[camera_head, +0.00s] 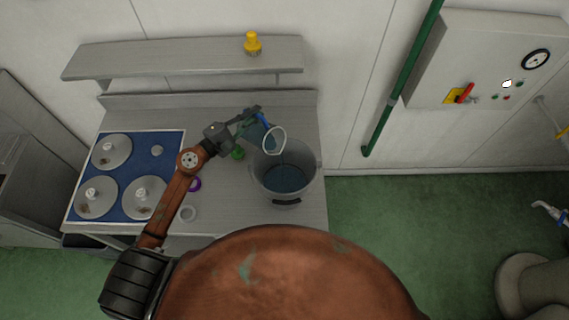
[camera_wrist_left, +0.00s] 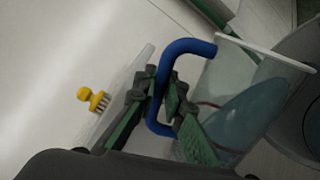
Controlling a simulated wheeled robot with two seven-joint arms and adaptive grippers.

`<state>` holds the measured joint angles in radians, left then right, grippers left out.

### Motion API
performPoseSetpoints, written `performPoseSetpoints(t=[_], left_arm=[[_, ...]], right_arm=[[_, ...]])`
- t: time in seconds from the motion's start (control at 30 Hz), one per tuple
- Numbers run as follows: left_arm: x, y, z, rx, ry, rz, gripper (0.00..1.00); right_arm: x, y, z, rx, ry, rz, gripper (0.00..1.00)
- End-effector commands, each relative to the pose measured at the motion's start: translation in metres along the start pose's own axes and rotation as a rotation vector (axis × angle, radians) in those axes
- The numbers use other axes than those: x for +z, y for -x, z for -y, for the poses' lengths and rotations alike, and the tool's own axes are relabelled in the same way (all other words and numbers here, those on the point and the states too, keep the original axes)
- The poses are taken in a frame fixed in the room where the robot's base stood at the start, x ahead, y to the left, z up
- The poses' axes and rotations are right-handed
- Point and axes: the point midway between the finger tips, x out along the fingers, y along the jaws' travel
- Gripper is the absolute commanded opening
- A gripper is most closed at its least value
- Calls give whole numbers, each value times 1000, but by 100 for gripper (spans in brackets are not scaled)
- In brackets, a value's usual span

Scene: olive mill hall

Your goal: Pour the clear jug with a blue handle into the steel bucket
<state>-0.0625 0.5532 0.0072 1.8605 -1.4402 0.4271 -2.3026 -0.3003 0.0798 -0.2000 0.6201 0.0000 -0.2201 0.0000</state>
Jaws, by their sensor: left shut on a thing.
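The clear jug with a blue handle (camera_head: 275,141) is tilted above the left part of the steel bucket (camera_head: 298,203), its open rim facing down and right. My left gripper (camera_head: 259,115) is shut on the blue handle. In the left wrist view, the gripper (camera_wrist_left: 168,105) has its fingers on both sides of the handle (camera_wrist_left: 187,47), and the jug (camera_wrist_left: 235,95) shows bluish liquid inside. The bucket stands upright on the steel counter and bluish liquid shows in it. I cannot make out clearly whether a stream falls from the jug. My right gripper is not in view.
The counter (camera_head: 250,212) bears a blue mat (camera_head: 120,187) with several round lidded pieces at left. A green thing (camera_head: 238,154), a purple ring (camera_head: 195,184) and a white ring (camera_head: 188,214) lie near my arm. A yellow brush (camera_head: 253,44) stands on the shelf (camera_head: 185,59) above.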

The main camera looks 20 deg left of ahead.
Motion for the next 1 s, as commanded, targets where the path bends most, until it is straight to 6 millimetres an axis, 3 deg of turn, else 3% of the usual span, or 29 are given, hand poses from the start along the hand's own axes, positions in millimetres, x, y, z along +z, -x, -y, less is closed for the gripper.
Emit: performPoseSetpoints(t=[1.0], left_arm=[[5, 0, -1, 2, -39, 2, 0]], right_arm=[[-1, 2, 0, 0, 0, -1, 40]])
